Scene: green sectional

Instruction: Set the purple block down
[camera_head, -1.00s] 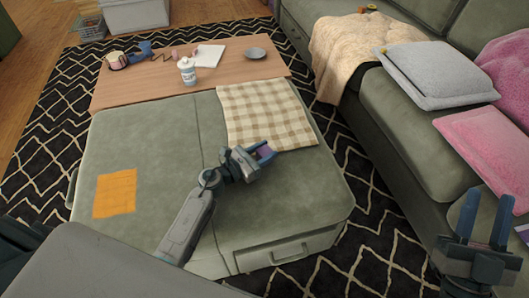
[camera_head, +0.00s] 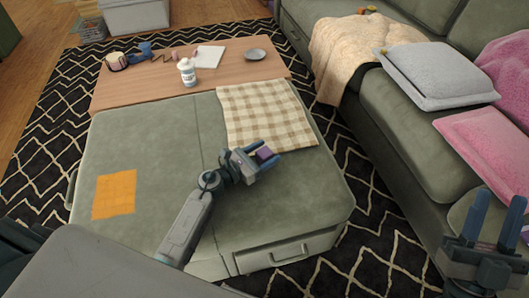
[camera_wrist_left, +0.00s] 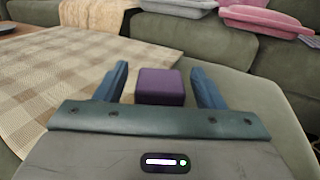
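The purple block (camera_head: 264,154) sits on the green ottoman (camera_head: 150,140), at the near edge of the checkered cloth (camera_head: 262,112). I cannot tell whether it touches the cloth. In the left wrist view the purple block (camera_wrist_left: 160,86) stands upright between the two blue fingers, with a gap on each side. My left gripper (camera_head: 263,156) is open around the block; in the wrist view its fingers (camera_wrist_left: 160,88) are spread wider than the block. My right gripper (camera_head: 496,215) is open and empty at the lower right, in front of the sofa.
An orange cloth square (camera_head: 114,193) lies at the left of the ottoman. Behind is a wooden table (camera_head: 130,92) with a white bottle (camera_head: 187,72), a grey dish (camera_head: 255,54) and other small things. The green sofa (camera_head: 400,130) with pillows stands to the right.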

